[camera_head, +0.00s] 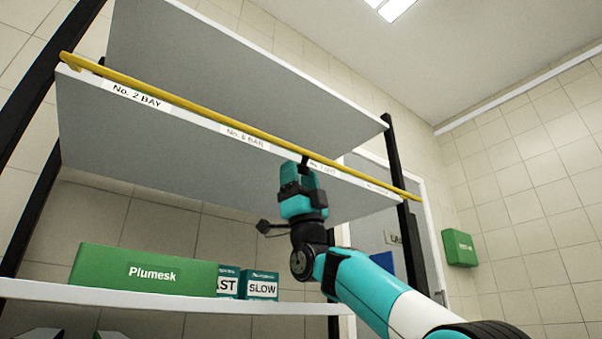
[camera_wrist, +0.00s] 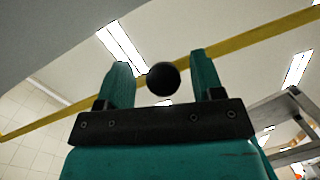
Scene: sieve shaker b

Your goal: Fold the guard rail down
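The guard rail is a long yellow bar (camera_head: 215,107) along the front of the upper shelf, at about the height of the shelf edge. It crosses behind my fingers in the wrist view (camera_wrist: 255,36). A small dark handle (camera_head: 305,161) hangs from the rail; in the wrist view its round black knob (camera_wrist: 163,79) appears between my fingertips. My gripper (camera_head: 300,172) is raised just below the rail. It is open in the wrist view (camera_wrist: 163,80), with a narrow gap on each side of the knob. Whether the knob is fully between the fingers in depth is unclear.
The upper shelf (camera_head: 180,150) carries bay labels and lies close to my gripper. A lower white shelf (camera_head: 170,296) holds a green Plumesk box (camera_head: 145,270) and small boxes, one marked SLOW (camera_head: 262,286). A black post (camera_head: 406,230) stands right of the gripper. Free room lies farther right.

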